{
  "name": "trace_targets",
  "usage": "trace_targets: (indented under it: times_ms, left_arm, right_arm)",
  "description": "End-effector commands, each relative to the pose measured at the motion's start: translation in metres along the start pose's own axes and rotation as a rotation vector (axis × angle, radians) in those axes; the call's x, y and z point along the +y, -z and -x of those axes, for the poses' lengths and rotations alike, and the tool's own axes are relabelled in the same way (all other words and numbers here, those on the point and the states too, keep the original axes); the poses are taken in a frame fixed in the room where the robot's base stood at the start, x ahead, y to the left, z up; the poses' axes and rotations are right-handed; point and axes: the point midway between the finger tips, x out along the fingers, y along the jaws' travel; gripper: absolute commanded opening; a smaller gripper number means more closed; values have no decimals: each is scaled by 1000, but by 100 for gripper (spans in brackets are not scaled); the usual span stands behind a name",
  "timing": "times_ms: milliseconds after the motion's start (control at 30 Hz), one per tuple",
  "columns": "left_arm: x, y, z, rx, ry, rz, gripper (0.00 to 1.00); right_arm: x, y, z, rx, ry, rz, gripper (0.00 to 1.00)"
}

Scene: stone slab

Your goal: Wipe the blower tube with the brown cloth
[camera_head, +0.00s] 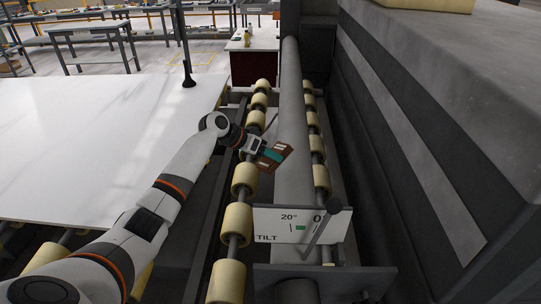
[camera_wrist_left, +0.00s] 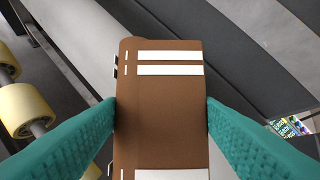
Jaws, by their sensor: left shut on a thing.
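The blower tube (camera_head: 291,110) is a long grey pipe running away from me between two rows of rollers. My left gripper (camera_head: 264,152) is at the tube's left side, above the rollers. It is shut on the brown cloth (camera_head: 273,162), which has white stripes. The left wrist view shows the cloth (camera_wrist_left: 160,105) upright between the teal fingers (camera_wrist_left: 160,125). In the head view the cloth's right end overlaps the tube's left edge. I cannot tell whether it touches the tube. My right gripper is not in view.
A sign reading "TILT" (camera_head: 285,225) stands across the tube's near end. Cream rollers (camera_head: 245,178) line the left side, and more rollers (camera_head: 321,178) line the right. A large white slab (camera_head: 90,140) lies left, and a dark grey machine wall (camera_head: 430,110) rises right.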

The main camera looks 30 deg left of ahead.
Motion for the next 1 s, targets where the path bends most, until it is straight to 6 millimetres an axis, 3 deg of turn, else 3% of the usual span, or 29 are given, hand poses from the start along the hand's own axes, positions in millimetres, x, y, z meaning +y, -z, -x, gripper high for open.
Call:
trace_targets:
  times_ms: [267,600,1000]
  left_arm:
    - [0,-2,3,-1,0,0,40]
    - [-1,-12,28,-1,0,0,40]
    - [0,-12,27,-1,1,0,40]
  right_arm:
    - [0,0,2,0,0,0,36]
    - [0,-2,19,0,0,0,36]
    - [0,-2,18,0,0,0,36]
